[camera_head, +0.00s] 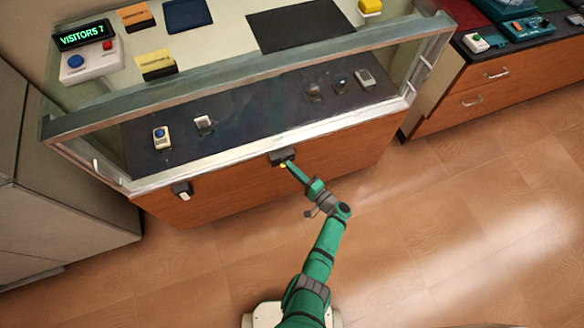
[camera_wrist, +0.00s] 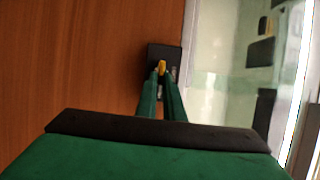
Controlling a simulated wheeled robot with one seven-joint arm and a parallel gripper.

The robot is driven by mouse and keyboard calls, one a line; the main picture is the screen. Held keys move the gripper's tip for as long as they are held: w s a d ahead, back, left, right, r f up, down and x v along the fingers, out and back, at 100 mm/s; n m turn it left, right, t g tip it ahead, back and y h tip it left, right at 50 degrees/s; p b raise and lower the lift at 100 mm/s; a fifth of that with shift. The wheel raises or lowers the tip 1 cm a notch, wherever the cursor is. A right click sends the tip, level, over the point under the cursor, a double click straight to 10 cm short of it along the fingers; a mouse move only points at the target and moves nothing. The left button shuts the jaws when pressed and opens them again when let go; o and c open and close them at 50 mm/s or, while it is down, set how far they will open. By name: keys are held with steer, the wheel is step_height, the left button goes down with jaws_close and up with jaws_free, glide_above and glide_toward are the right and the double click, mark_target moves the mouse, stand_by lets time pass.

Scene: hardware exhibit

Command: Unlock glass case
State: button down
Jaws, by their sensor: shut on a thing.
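The glass case (camera_head: 240,85) stands ahead of me with a wooden front below its glass pane. A dark lock block (camera_head: 282,156) is on the upper middle of that front; it also shows in the wrist view (camera_wrist: 164,53). My gripper (camera_head: 290,166) is at the lock, its two green fingers (camera_wrist: 162,80) shut on a small yellow key (camera_wrist: 162,67). The key's yellow part shows against the lock's face. How deep it sits in the lock is hidden.
A second dark fitting with a white tab (camera_head: 182,191) is on the case front to the left. A grey cabinet (camera_head: 60,200) stands at left, a wooden drawer unit (camera_head: 490,85) at right. The tiled floor (camera_head: 440,220) in front is clear.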

steer(key=shift+a, duration=0.1)
steer(key=c, duration=1.9)
jaws_free()
steer(key=shift+o, duration=0.2)
steer(key=v, duration=1)
steer(key=shift+s+d, duration=0.25)
steer(key=shift+d, duration=0.1)
